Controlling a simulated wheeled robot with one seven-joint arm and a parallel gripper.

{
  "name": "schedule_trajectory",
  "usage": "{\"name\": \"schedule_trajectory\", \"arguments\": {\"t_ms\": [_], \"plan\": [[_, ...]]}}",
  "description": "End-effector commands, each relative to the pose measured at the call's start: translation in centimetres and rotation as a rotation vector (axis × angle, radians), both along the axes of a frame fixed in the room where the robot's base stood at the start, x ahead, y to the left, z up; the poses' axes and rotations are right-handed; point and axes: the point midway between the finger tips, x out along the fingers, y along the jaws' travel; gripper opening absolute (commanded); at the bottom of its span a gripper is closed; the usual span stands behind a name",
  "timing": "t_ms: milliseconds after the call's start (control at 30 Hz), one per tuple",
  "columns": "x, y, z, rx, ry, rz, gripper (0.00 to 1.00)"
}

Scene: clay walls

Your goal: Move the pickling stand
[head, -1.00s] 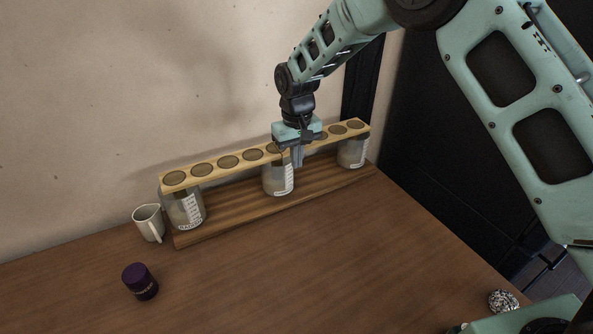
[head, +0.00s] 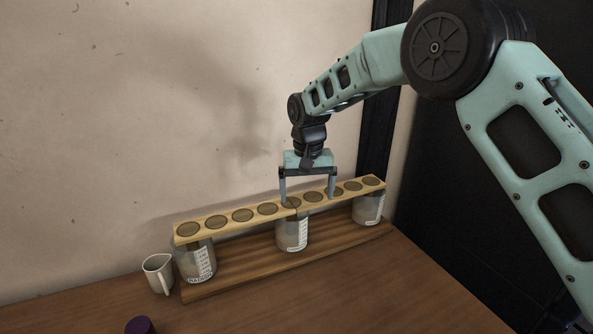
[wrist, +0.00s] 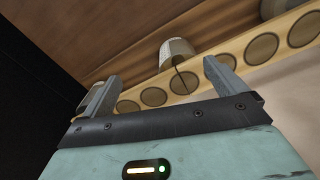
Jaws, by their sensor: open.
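The pickling stand (head: 215,222) is against the wall: a pale top bar with a row of round dark lids or holes over a wooden base board (head: 237,269), with jars (head: 292,235) between them at the left, middle and right. My gripper (head: 307,196) is open and points down at the top bar near the middle jar. Its fingers are spread along the bar's length; I cannot tell whether they touch it. In the wrist view the bar (wrist: 185,84) runs diagonally beyond the open fingers (wrist: 158,86), with nothing held between them.
A small white pitcher (head: 158,274) stands close to the stand's left end. A dark purple lid (head: 139,325) shows at the bottom edge. The wall is right behind the stand.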

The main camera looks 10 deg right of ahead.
Motion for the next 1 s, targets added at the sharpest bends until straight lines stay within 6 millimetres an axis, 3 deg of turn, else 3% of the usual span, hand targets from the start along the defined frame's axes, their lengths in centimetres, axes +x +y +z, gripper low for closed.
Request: {"name": "schedule_trajectory", "arguments": {"t_ms": [300,600,800,1000], "plan": [[4.6,1.9,2.5,0.005,0.001,-0.637,1.00],[6.6,3.2,4.7,0.006,0.006,-1.124,1.00],[6.9,3.4,5.3,0.006,0.007,-1.260,1.00],[6.9,3.4,5.3,0.005,0.008,-1.278,1.00]]}}
